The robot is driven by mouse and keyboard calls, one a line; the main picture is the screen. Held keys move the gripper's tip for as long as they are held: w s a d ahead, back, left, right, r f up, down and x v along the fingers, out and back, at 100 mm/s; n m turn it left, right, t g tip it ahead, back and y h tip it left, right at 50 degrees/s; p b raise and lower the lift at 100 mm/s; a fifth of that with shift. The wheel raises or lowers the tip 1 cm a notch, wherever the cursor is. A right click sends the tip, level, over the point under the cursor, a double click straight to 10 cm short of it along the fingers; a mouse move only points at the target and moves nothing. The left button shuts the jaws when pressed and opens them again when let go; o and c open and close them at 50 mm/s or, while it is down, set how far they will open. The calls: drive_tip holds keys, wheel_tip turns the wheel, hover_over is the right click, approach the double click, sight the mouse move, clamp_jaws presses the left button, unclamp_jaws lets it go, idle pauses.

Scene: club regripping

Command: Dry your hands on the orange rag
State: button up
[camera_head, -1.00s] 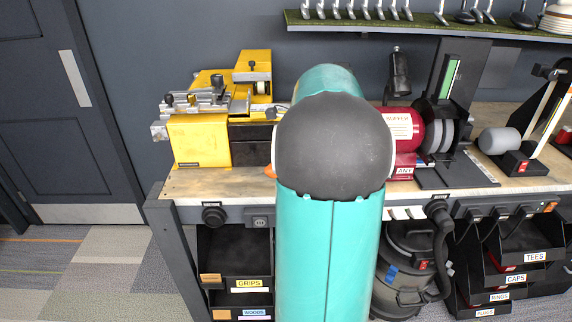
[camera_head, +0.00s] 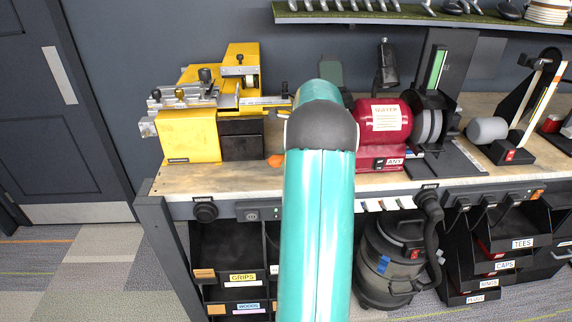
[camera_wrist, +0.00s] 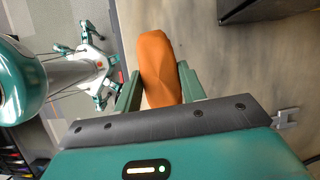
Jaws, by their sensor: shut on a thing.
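The orange rag (camera_wrist: 158,66) is bunched and elongated in the wrist view, between the two green fingers of my gripper (camera_wrist: 158,90). My gripper is shut on it, with most of the rag reaching beyond the fingertips. In the head view a small orange part of the rag (camera_head: 275,161) shows at the bench's front, just left of my arm. My arm hides my gripper and the rest of the rag there. I cannot tell whether the rag touches the bench.
Labelled drawers (camera_head: 228,250) and a black vacuum (camera_head: 388,262) are below. Bare bench top lies left of the rag.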

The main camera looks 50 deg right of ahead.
drive_tip(key=f, duration=0.2)
drive_tip(key=d+f, duration=0.1)
drive_tip(key=shift+w+f, duration=0.25)
drive_tip(key=shift+f, duration=0.25)
drive_tip(key=shift+f, duration=0.4)
drive_tip(key=o, duration=0.9)
